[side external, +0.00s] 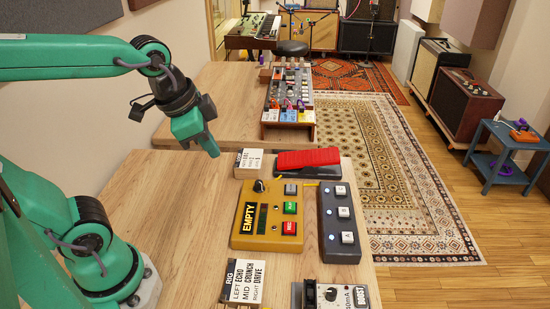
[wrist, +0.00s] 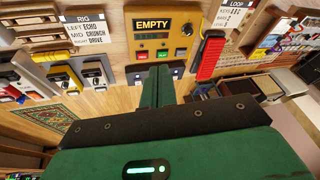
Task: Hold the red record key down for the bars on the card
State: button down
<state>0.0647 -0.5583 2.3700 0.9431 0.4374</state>
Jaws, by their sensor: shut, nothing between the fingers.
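The yellow looper (side external: 250,226) sits on the wooden bench, its display reading EMPTY. Its red record key (side external: 289,228) is nearest the camera in a row with a green key (side external: 290,208) and a grey key. My gripper (side external: 213,153) is shut and empty, above the bench, left of and beyond the looper and apart from it. In the wrist view the shut fingers (wrist: 157,78) point towards the looper (wrist: 155,30), and the red key (wrist: 142,56) shows small near their tips. The LOOP card (side external: 249,162) stands behind the looper; it also shows in the wrist view (wrist: 240,20), its small lines unclear.
A dark pedal with lit blue lights (side external: 340,225) stands right of the looper. A red treadle pedal (side external: 307,159) lies behind it. The RIG card (side external: 244,281) and a BOOST pedal (side external: 335,295) are in front. The bench left of the looper is clear.

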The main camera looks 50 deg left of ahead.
jog(key=m, duration=0.1)
jog(key=m+g, duration=0.4)
jog(key=m, duration=1.6)
send_over(289, 226)
notch_tip(289, 226, down, 6)
jog(key=shift+f, duration=0.2)
notch_tip(289, 226, down, 14)
jog(key=shift+r, duration=0.1)
